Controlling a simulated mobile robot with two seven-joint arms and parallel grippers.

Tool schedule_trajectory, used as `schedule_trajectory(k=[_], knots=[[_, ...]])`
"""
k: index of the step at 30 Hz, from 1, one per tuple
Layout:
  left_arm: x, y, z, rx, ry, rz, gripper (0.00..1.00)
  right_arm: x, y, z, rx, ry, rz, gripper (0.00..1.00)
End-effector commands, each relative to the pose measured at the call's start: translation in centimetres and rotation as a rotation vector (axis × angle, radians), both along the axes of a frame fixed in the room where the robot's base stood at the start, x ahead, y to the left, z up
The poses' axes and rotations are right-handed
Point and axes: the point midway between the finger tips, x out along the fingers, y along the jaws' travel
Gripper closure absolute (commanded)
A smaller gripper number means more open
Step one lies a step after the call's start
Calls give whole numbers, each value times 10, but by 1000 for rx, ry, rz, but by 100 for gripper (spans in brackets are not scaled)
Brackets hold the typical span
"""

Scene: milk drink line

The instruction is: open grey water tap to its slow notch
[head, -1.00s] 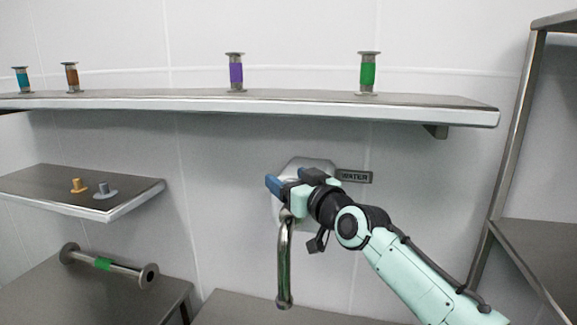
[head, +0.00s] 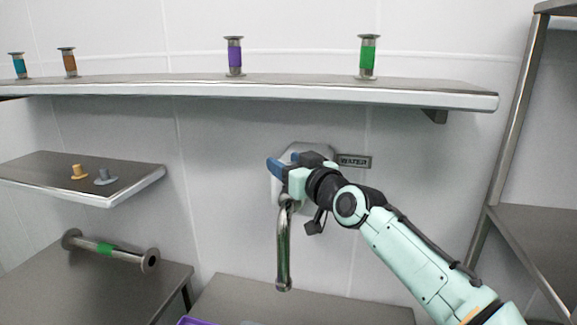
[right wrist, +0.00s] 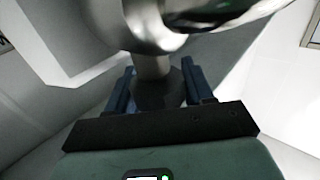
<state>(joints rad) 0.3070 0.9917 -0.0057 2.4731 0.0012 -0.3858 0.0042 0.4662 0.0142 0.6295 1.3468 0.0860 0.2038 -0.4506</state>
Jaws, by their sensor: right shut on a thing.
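The grey metal water tap has a curved spout (head: 283,255) that hangs down from a pale wall plate (head: 278,190), beside a dark WATER sign (head: 354,161). My right gripper (head: 287,163) is at the top of the tap, in front of the plate, and hides part of it. In the right wrist view its blue fingers (right wrist: 162,88) are shut on a dark grey tap handle (right wrist: 160,93) below shiny rounded metal. The handle's notches cannot be made out. My left gripper is not in view.
A long shelf (head: 250,93) above holds several spools with coloured bands. A small shelf (head: 40,175) at left carries a yellow peg (head: 79,173) and a grey peg (head: 104,177). A green-banded spool (head: 106,249) lies on the left counter. A purple edge (head: 188,321) shows at the bottom.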

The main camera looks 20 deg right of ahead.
Motion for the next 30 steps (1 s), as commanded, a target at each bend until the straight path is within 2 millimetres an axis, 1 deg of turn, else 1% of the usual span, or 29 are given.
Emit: schedule_trajectory(k=[1, 6, 9, 12, 19, 30], knots=[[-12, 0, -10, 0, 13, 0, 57, -1, -1, -2, 6, -9, 9, 79], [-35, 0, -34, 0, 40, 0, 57, -1, 0, -5, 7, -10, 73, 78], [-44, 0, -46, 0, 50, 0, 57, -1, 1, -5, 7, -10, 121, 78], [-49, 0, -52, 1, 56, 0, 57, -1, 2, -3, 6, -9, 173, 78], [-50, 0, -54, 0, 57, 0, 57, -2, 3, 1, 4, -8, 289, 78], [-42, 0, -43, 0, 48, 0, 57, -3, 7, 2, 3, -9, 458, 78]])
